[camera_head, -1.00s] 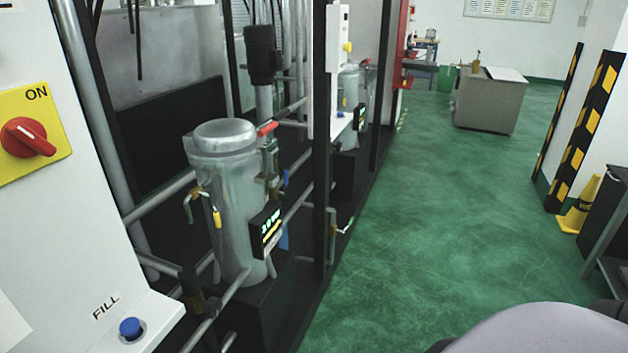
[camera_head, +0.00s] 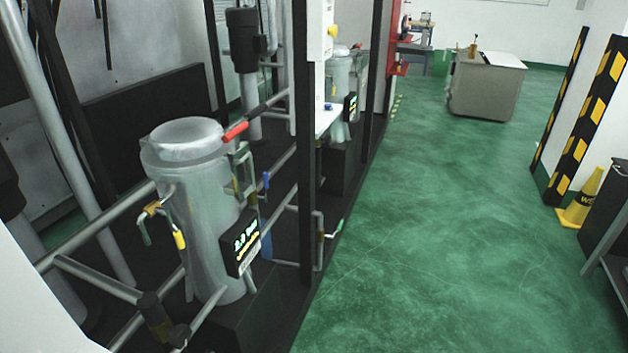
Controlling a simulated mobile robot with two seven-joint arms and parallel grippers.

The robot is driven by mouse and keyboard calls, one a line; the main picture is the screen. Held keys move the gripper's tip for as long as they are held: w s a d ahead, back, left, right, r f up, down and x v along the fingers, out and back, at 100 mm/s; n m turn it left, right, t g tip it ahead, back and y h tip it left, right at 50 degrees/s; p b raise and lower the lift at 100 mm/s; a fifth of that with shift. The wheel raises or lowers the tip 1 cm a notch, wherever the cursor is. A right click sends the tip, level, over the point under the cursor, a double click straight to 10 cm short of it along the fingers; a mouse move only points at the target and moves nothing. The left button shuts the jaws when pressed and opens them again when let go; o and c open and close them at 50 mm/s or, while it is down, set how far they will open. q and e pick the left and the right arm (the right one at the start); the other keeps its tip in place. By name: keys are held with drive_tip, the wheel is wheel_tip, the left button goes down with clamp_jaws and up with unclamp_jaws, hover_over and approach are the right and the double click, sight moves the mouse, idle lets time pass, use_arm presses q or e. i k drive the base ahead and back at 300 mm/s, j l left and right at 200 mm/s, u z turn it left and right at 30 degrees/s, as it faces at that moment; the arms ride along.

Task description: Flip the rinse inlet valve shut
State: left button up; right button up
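A metal filter vessel (camera_head: 195,200) stands upright at the left of the head view, with several valve handles around it. A red lever (camera_head: 235,132) sticks out at its top right. A small blue lever (camera_head: 266,181) is on the thin pipework at its right. Another small lever (camera_head: 340,227) is on a pipe further right. I read no label naming the rinse inlet valve, so I cannot tell which one it is. Neither of my grippers is in view.
A lit display box (camera_head: 241,243) is on the vessel's front. Pipes (camera_head: 105,228) run in front at the left, and a black post (camera_head: 306,140) stands to the right.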

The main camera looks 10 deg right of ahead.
sight(266, 187)
drive_tip(key=z, duration=0.1)
drive_tip(key=i+u, duration=0.1)
drive_tip(key=u, duration=0.5)
drive_tip(key=l+u, duration=0.65)
drive_tip(key=u, duration=0.15)
drive_tip(key=l+u, duration=0.45)
drive_tip(key=l, duration=0.3)
drive_tip(key=k+l+u, duration=0.1)
drive_tip(key=l, duration=0.25)
drive_tip(key=k+l+u, duration=0.1)
drive_tip(key=l, duration=0.25)
drive_tip(key=k+l, duration=0.1)
drive_tip(key=l, duration=0.25)
drive_tip(key=k+l, duration=0.1)
drive_tip(key=l, duration=0.3)
drive_tip(key=k+l, duration=0.1)
drive_tip(key=l, duration=0.25)
drive_tip(key=k+l, duration=0.1)
drive_tip(key=l, duration=0.3)
drive_tip(key=i+l+u, duration=0.05)
